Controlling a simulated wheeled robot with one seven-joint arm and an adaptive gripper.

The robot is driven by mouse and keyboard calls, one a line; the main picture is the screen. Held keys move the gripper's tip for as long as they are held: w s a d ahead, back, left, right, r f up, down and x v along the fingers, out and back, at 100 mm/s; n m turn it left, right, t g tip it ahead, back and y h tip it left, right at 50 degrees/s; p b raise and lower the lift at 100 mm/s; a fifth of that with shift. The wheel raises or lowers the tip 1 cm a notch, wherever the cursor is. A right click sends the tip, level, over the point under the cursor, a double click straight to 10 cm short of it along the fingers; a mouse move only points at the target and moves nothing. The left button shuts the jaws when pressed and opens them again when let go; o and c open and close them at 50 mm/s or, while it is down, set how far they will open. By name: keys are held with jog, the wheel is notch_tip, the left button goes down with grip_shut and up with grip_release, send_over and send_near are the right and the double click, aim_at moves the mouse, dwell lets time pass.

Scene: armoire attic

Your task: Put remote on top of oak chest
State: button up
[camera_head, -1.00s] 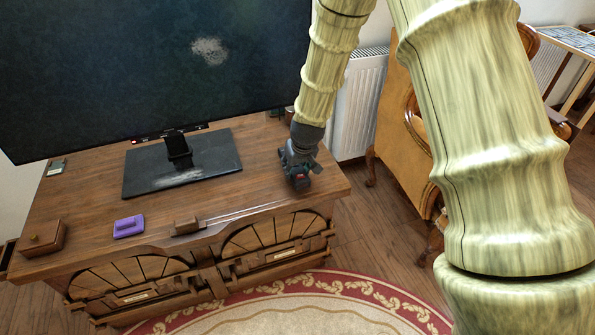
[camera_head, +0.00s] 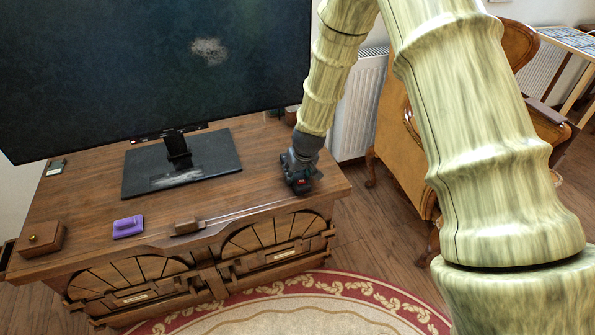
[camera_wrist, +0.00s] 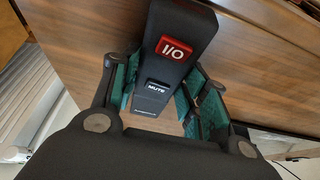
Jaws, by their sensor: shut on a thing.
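The remote (camera_wrist: 190,38) is dark, with a red I/O button and a MUTE key. In the wrist view it stands out between the green-padded fingers of my gripper, which is shut on it. In the head view my gripper (camera_head: 300,184) is at the right end of the oak chest (camera_head: 85,205), over its top near the right edge. The remote is mostly hidden by the gripper there; a small red spot shows. I cannot tell whether the remote touches the wood.
A television (camera_head: 150,65) on a dark stand base (camera_head: 205,160) fills the back of the chest. A purple item (camera_head: 128,227), a wooden box (camera_head: 42,238) and a small brown block (camera_head: 187,228) lie along its front. A radiator (camera_head: 358,105) and wooden chair (camera_head: 395,140) are to the right.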

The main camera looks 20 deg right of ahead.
jog(key=o, duration=1.1)
jog(key=shift+r, duration=0.45)
jog(key=p+v, duration=0.1)
jog(key=v, duration=1)
jog(key=shift+s+r, duration=0.2)
jog(key=shift+s, duration=0.05)
jog(key=s+d+f+g, duration=0.1)
jog(key=s+f, duration=0.8)
jog(key=f, duration=0.3)
jog(key=s+f+g, duration=0.1)
jog(key=s+f, duration=0.5)
jog(key=s, duration=0.4)
jog(key=s+a+f+g, duration=0.1)
jog(key=s+f, duration=0.5)
jog(key=s, duration=0.5)
jog(key=s+f+g, duration=0.1)
jog(key=s+f, duration=0.5)
jog(key=s, duration=0.5)
jog(key=shift+a+f+m, duration=0.2)
jog(key=shift+f+m, duration=0.1)
jog(key=shift+m, duration=0.1)
